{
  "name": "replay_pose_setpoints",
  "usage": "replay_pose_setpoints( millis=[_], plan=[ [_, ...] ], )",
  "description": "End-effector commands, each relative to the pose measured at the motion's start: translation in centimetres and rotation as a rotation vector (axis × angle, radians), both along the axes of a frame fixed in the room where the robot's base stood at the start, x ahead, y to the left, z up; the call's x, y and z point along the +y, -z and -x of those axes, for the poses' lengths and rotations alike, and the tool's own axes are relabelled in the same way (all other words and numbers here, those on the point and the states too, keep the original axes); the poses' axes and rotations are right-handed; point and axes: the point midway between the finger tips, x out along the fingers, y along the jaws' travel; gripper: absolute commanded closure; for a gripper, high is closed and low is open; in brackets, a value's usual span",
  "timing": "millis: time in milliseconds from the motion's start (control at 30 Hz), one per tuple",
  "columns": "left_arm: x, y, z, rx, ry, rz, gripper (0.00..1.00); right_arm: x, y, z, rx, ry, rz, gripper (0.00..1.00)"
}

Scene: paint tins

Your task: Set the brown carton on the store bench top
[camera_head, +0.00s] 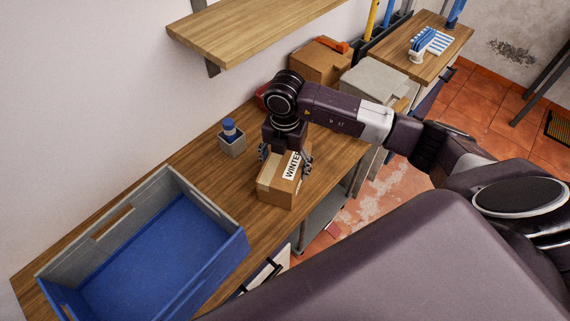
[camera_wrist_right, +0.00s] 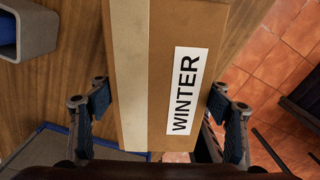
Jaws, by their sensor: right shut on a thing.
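The brown carton (camera_head: 277,187) has a pale tape strip and a white label reading WINTER. It is on or just above the wooden bench top (camera_head: 190,168), near the front edge; I cannot tell whether its base touches the wood. My right gripper (camera_head: 286,160) comes down over it from above, with a finger on each side. In the right wrist view the carton (camera_wrist_right: 160,75) fills the space between the two fingers of the right gripper (camera_wrist_right: 160,110). My left gripper is not in view.
A blue and grey crate (camera_head: 242,250) stands at the left of the bench. A small grey holder (camera_head: 232,146) with a blue item is behind the carton. A wooden shelf (camera_head: 255,30) hangs above. Another carton (camera_head: 318,62) and a grey box (camera_head: 375,82) stand further right.

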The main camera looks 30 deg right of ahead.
Motion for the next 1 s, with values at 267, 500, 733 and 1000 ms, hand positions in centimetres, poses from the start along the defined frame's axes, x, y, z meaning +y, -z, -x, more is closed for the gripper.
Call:
replay_pose_setpoints(
  millis=[267,500,733,1000],
  plan=[
    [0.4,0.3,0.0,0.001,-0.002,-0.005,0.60,0.0,0.2,0.0,0.000,0.000,0.000,0.21],
    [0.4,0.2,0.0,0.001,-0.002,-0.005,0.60,0.0,0.2,0.0,0.000,0.001,0.000,0.11],
    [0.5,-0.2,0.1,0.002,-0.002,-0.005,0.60,0.0,-0.3,0.0,-0.001,0.001,-0.001,0.11],
    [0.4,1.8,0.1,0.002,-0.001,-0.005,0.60,0.0,-4.8,-0.2,-0.008,0.000,0.000,0.11]
  ],
)
